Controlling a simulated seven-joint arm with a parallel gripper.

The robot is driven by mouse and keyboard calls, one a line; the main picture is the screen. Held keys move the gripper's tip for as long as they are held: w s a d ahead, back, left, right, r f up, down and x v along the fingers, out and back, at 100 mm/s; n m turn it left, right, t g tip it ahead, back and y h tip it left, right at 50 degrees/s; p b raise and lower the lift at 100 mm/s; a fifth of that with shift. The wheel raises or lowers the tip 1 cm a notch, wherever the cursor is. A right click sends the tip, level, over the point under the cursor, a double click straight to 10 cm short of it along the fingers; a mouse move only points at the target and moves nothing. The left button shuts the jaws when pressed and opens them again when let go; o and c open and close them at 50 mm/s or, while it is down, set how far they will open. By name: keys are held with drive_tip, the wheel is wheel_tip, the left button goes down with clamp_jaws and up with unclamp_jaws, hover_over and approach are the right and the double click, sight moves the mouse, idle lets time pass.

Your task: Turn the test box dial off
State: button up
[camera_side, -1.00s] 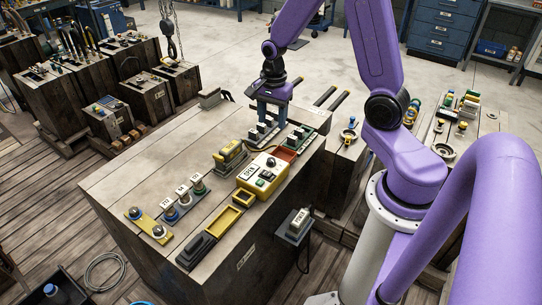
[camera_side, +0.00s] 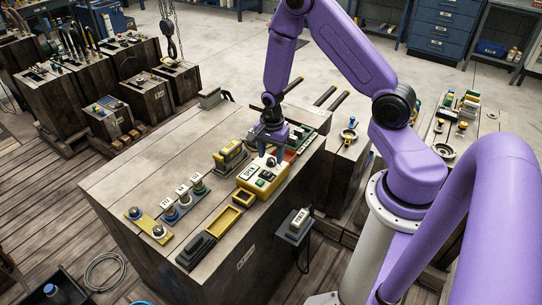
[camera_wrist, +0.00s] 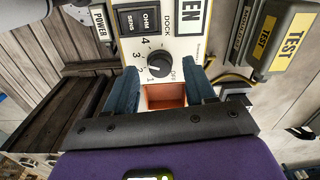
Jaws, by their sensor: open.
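The test box (camera_side: 250,186) is a yellow box with a white top panel on the dark wooden bench. Its black round dial (camera_wrist: 160,64) shows in the wrist view, ringed by the marks 4, 3, 2, 1 and OFF. I cannot tell for sure which mark it points to. My gripper (camera_wrist: 162,84) is open, with its blue fingers apart on the left and right of the dial's near side. In the side view my gripper (camera_side: 270,153) is low over the box's far end, partly hiding it. I cannot tell whether the fingers touch anything.
An open copper-coloured compartment (camera_wrist: 165,96) lies next to the dial. A POWER unit (camera_side: 299,221) hangs on the bench side. A yellow tray (camera_side: 222,221) and several labelled posts stand nearby. The bench's far left is mostly clear.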

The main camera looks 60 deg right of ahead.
drive_tip(key=shift+f, duration=0.7)
clamp_jaws()
